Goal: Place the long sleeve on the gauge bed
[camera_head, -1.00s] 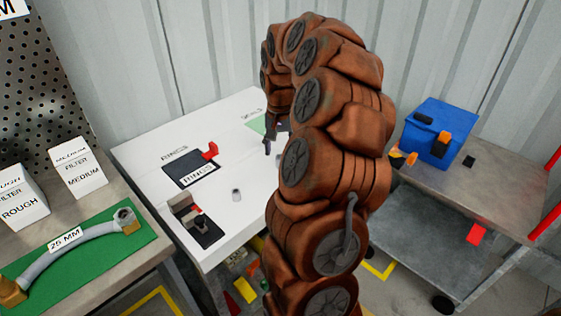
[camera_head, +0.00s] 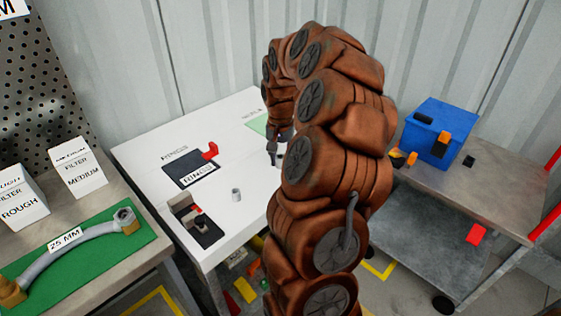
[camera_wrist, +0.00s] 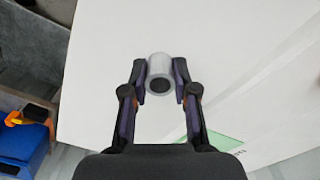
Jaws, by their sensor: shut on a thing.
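My gripper (camera_wrist: 160,84) is shut on a grey cylindrical sleeve (camera_wrist: 159,68), with a fingertip on either side of it in the wrist view. The sleeve's dark open end faces the camera; I cannot tell whether it touches the white table. In the head view my gripper (camera_head: 276,155) is small, over the table's far part, partly hidden by my arm. A second, short grey sleeve (camera_head: 236,195) stands on the table. Two dark fixtures lie to its left: a flat one (camera_head: 190,170) with a red block, and one with a raised clamp (camera_head: 196,222). I cannot tell which is the gauge bed.
The white table (camera_head: 150,150) has free room around the fixtures. A green patch (camera_head: 258,124) lies at its far end. A blue bin (camera_head: 440,125) stands on a grey cart at right. A bench with a green mat (camera_head: 90,270), a hose and filter boxes is at left.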

